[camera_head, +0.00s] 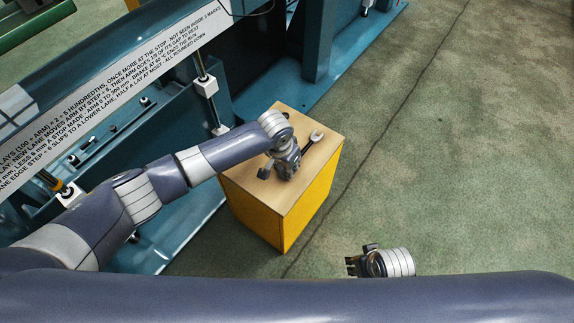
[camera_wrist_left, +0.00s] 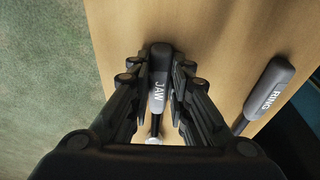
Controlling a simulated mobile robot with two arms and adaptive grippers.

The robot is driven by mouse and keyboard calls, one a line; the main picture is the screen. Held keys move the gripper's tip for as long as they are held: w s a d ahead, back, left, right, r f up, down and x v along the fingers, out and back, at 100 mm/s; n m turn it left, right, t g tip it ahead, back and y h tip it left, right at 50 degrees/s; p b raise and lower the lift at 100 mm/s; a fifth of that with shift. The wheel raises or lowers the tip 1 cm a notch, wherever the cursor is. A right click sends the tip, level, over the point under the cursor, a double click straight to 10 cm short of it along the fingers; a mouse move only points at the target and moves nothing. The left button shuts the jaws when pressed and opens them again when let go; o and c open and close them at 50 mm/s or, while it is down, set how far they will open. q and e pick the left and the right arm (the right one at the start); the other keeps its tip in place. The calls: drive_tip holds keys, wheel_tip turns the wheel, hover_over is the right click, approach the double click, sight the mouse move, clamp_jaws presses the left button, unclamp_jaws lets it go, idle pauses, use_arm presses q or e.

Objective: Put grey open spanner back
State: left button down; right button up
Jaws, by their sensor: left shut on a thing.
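The grey open spanner has a grey handle (camera_wrist_left: 159,75) marked JAW, seen between the fingers in the left wrist view. My left gripper (camera_head: 287,168) is shut on it, low over the wooden top of the yellow cabinet (camera_head: 245,187). A second dark handle (camera_wrist_left: 268,90) marked RING lies to the right, apart from the gripper. A shiny spanner head (camera_head: 316,136) shows beyond the gripper; I cannot tell which tool it belongs to. My right gripper (camera_head: 351,266) is away from the cabinet, and its finger gap is unclear.
The blue machine frame (camera_head: 325,50) stands behind and left of the cabinet. A white lettered plate (camera_head: 110,85) runs along the machine at the left, near my left arm. The green floor (camera_head: 460,150) to the right is clear.

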use_arm(q)
drive_tip(key=c, duration=0.9)
unclamp_jaws()
drive_tip(key=shift+c, duration=0.2)
use_arm(e)
drive_tip(key=shift+w+f, duration=0.15)
drive_tip(key=shift+w, duration=0.05)
use_arm(q)
drive_tip(key=shift+r, duration=0.1)
use_arm(e)
drive_tip(key=shift+w, duration=0.1)
